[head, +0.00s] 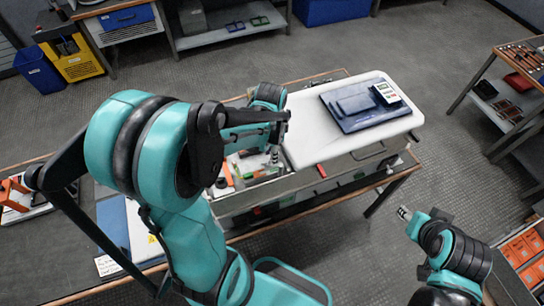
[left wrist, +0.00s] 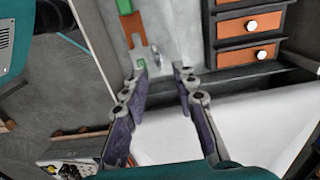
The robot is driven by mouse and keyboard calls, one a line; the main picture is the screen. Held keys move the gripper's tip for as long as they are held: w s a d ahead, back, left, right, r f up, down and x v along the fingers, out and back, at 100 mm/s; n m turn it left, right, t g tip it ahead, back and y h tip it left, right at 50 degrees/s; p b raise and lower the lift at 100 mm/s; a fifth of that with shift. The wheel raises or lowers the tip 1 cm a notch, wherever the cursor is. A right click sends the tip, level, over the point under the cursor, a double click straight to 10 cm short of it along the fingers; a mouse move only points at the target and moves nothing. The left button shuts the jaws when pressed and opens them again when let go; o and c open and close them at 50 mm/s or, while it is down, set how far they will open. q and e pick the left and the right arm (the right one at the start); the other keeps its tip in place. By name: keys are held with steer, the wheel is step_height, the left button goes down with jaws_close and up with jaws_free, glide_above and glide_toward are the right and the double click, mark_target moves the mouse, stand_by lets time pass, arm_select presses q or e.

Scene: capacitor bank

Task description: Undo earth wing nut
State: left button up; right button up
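My left gripper (head: 274,155) points down over the open left part of the long cabinet (head: 335,172) on the bench. In the left wrist view its two fingers (left wrist: 160,68) are apart with nothing gripped between them. Just beyond the fingertips is a small grey metal piece (left wrist: 157,53), which looks like the wing nut, beside a copper-coloured bar (left wrist: 139,55) with a green strip (left wrist: 132,22). I cannot tell if a finger touches it. In the head view the nut is too small to make out. My right gripper (head: 404,213) hangs at the right, away from the cabinet; its fingers are unclear.
A white cover (head: 302,140) lies over the cabinet's right part, with a blue folder (head: 352,112) and a handheld meter (head: 386,93) on it. In the left wrist view orange-fronted panels (left wrist: 250,25) with white knobs stand close right of the fingers. Floor is clear around my right gripper.

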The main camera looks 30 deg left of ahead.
mark_target(267, 163)
arm_select(q)
steer(key=shift+w+f, duration=0.2)
steer(key=shift+f, duration=0.9)
steer(key=shift+s+f, duration=0.1)
steer(key=shift+s, duration=0.2)
steer(key=shift+w, duration=0.1)
